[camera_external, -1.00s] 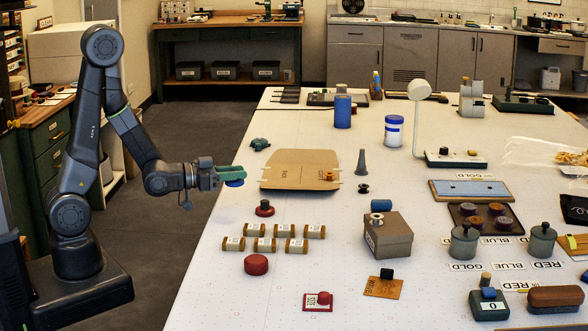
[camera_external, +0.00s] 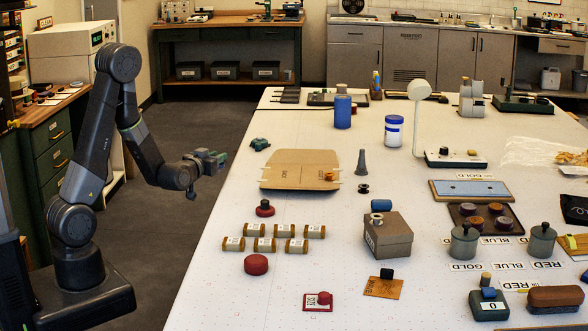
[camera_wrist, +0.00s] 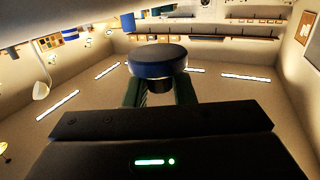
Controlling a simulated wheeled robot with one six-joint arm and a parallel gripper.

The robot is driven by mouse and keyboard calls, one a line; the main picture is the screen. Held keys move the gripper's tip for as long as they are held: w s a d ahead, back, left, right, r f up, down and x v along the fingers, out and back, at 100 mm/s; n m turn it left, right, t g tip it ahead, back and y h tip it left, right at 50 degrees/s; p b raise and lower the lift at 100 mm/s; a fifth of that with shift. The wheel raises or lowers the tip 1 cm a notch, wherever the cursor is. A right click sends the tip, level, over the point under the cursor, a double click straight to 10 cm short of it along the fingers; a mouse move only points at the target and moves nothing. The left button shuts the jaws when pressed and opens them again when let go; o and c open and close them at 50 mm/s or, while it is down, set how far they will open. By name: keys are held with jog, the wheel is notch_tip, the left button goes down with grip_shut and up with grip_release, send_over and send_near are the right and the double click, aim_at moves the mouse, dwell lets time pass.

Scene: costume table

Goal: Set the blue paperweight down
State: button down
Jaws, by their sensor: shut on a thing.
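My gripper (camera_external: 214,158) is raised in the external view, left of the white table's edge, with floor behind it. In the wrist view its two green fingers (camera_wrist: 158,90) are shut on the blue paperweight (camera_wrist: 157,61), a round blue disc with a dark top and a narrower dark knob. The fingers grip around the knob. In the external view the paperweight cannot be made out at the gripper. The white table (camera_external: 282,290) stands to the right of the gripper.
A brown board (camera_external: 290,170) lies near the table's left side. A red-based knobbed piece (camera_external: 265,209), several labelled tan rolls (camera_external: 266,245) and a red disc (camera_external: 256,264) lie in front of it. A grey box (camera_external: 389,240) stands right of them. Bare table shows between these.

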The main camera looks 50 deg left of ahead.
jog(key=shift+s+a+f+n+g+y, duration=0.15)
jog(key=shift+a+f+y, duration=0.1)
jog(key=shift+a, duration=0.3)
jog(key=shift+w+a+f+n+g+y, duration=0.15)
jog(key=shift+a+f+y, duration=0.1)
jog(key=shift+a, duration=0.25)
jog(key=shift+w+a+f+h+p, duration=0.1)
jog(key=shift+f+h+p, duration=0.25)
jog(key=shift+f, duration=0.4)
notch_tip(320, 180, down, 16)
jog(key=s+a+m+t+h+p, duration=0.1)
jog(key=s+a+h+p, duration=0.1)
jog(key=p, duration=0.3)
jog(key=s+d+f+m+h+b, duration=0.1)
jog(key=s+d+m+h+b, duration=0.1)
jog(key=d, duration=0.7)
jog(key=s+m+h, duration=0.1)
jog(key=m+h, duration=0.1)
jog(key=h, duration=0.1)
jog(key=shift+d+f+t, duration=0.25)
jog(key=shift+f+t, duration=0.15)
